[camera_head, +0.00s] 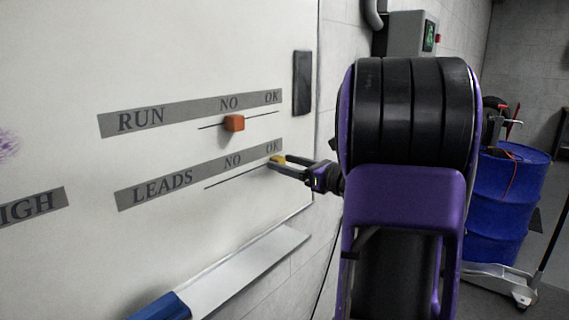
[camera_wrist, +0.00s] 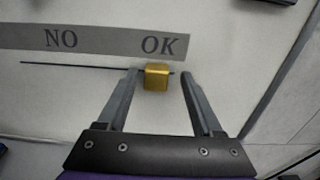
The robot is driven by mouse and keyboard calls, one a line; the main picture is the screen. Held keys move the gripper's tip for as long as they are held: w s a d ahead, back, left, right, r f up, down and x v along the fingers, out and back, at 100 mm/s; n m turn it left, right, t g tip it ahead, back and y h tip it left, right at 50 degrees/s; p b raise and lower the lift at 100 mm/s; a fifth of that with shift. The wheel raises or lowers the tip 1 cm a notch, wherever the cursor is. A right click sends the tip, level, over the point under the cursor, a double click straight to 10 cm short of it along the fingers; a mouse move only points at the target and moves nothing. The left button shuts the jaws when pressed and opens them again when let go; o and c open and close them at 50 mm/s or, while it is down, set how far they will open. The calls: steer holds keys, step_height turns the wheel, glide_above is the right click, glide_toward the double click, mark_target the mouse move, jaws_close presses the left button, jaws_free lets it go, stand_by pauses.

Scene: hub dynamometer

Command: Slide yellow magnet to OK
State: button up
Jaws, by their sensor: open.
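The yellow magnet (camera_wrist: 157,77) sits on the thin dark line of the LEADS row, just below the OK label (camera_wrist: 160,45) in the wrist view. In the head view the yellow magnet (camera_head: 277,160) shows at the right end of that line, partly hidden by my gripper (camera_head: 283,167). In the wrist view my gripper (camera_wrist: 157,75) is open, with one finger on each side of the magnet. The left finger is close to the magnet, and I cannot tell if it touches. A gap shows between the magnet and the right finger.
An orange magnet (camera_head: 234,123) sits on the RUN row's line below NO. A dark eraser-like block (camera_head: 302,83) is on the whiteboard's right edge. A tray (camera_head: 245,270) juts out below the board. A blue drum (camera_head: 508,200) stands to the right.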

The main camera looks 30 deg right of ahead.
steer(key=v, duration=1.6)
steer(key=shift+s+b, duration=0.35)
steer(key=shift+b, duration=0.05)
